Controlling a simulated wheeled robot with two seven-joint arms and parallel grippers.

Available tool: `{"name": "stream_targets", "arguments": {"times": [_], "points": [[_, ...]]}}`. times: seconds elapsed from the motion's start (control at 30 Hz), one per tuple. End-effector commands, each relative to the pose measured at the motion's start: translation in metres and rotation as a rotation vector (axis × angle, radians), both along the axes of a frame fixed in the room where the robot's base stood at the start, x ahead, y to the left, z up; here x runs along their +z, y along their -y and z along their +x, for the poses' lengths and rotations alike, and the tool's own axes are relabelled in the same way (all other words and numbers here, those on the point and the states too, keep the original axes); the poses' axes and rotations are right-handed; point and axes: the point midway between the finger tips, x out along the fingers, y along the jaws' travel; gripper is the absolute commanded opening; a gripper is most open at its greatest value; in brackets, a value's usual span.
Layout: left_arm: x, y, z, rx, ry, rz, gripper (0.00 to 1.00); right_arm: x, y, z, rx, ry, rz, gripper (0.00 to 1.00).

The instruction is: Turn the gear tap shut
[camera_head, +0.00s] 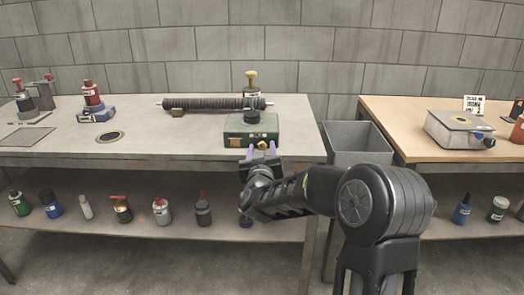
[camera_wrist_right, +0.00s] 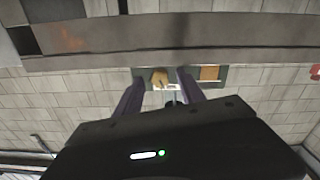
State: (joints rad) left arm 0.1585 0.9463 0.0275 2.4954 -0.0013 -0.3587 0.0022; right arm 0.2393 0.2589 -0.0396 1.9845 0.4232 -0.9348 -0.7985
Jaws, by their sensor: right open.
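A green box (camera_head: 251,131) stands near the front edge of the left bench, with a dark cylindrical fitting (camera_head: 252,104) topped by a yellow knob (camera_head: 251,76). A small yellow tap (camera_head: 262,145) sits low on the box's front face. I cannot tell from any marking which of these is the gear tap. My right gripper (camera_head: 261,151) is open, its purple fingers pointing at the box front around the low tap. In the right wrist view the tan-yellow tap (camera_wrist_right: 159,77) shows between the spread fingers (camera_wrist_right: 160,92). Contact cannot be told. My left gripper is out of view.
A ribbed dark tube (camera_head: 215,103) lies behind the box. A red-topped device (camera_head: 93,101) and a dark ring (camera_head: 110,137) are further left. A grey bin (camera_head: 357,143) stands between the benches. Several bottles line the lower shelf (camera_head: 265,231).

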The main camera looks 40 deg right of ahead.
Motion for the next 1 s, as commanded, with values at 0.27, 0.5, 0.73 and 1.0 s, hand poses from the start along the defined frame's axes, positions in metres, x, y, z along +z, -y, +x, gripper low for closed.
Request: {"name": "stream_targets", "arguments": {"times": [0.27, 0.5, 0.73, 1.0], "points": [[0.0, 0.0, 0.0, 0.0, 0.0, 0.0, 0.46, 0.0, 0.0, 0.0, 0.0, 0.0, 0.0, 0.25], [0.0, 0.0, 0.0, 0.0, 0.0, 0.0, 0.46, 0.0, 0.0, 0.0, 0.0, 0.0, 0.0, 0.05], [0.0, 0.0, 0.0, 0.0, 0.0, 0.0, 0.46, 0.0, 0.0, 0.0, 0.0, 0.0, 0.0, 0.0], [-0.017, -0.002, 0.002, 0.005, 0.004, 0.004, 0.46, -0.005, 0.0, -0.001, 0.0, 0.075, 0.094, 0.0]]}}
